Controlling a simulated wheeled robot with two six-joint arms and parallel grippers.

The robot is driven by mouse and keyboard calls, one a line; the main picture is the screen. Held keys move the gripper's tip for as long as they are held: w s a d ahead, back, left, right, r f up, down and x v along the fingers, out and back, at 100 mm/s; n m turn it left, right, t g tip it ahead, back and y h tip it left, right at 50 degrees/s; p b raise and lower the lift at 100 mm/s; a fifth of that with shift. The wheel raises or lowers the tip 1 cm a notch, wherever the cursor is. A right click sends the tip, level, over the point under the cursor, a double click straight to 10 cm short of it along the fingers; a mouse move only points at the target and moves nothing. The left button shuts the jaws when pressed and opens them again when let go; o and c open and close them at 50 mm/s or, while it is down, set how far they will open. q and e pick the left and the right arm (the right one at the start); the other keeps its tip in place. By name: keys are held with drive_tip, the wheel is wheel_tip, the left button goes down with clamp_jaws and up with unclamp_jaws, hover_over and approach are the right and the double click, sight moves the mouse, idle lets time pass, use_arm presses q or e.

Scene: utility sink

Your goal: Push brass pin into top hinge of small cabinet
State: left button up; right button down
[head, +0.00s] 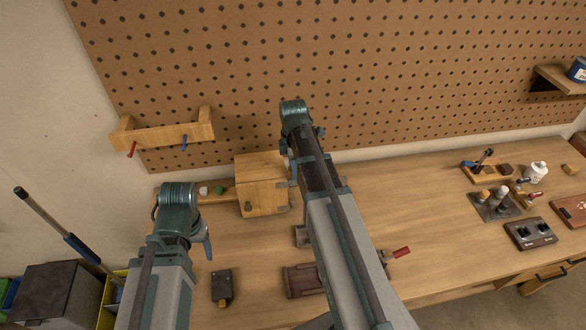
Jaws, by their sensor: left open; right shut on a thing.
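The small wooden cabinet (258,172) stands on the bench against the pegboard, with a dark knob on its front. Grey hinge hardware (282,195) shows at its right front edge, partly hidden by my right arm. My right gripper (292,170) is mostly hidden behind its own arm, close beside the cabinet's upper right edge. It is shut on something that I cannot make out. The brass pin is not distinguishable. My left gripper (208,249) is open, left of and nearer than the cabinet, over the bench; its fingers are only partly seen.
A wooden rack (164,134) with red and blue handled tools hangs above left. A dark block (221,286) and a brown tray (303,280) lie on the bench in front. A red-handled tool (398,253) lies right of my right arm. Mid-right bench is clear.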

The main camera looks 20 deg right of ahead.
drive_tip(key=shift+f, duration=0.3)
drive_tip(key=shift+c, duration=2.3)
unclamp_jaws()
wheel_tip(320, 180, up, 14)
drive_tip(key=p, duration=1.3)
drive_tip(key=shift+f, duration=0.1)
drive_tip(key=s+a+f+m+b, duration=0.5)
drive_tip(key=s+a+f+b, duration=0.3)
drive_tip(key=a+f+b, duration=0.3)
drive_tip(key=s+a+f+m+h+b, duration=0.1)
drive_tip(key=s+a+f+m+b, duration=0.5)
drive_tip(key=s+a+f+b, duration=0.2)
drive_tip(key=a+f+b, duration=0.2)
drive_tip(key=a+f, duration=0.1)
drive_tip(key=shift+s+a+b, duration=0.2)
drive_tip(key=shift+a+b, duration=0.15)
drive_tip(key=shift+b, duration=0.05)
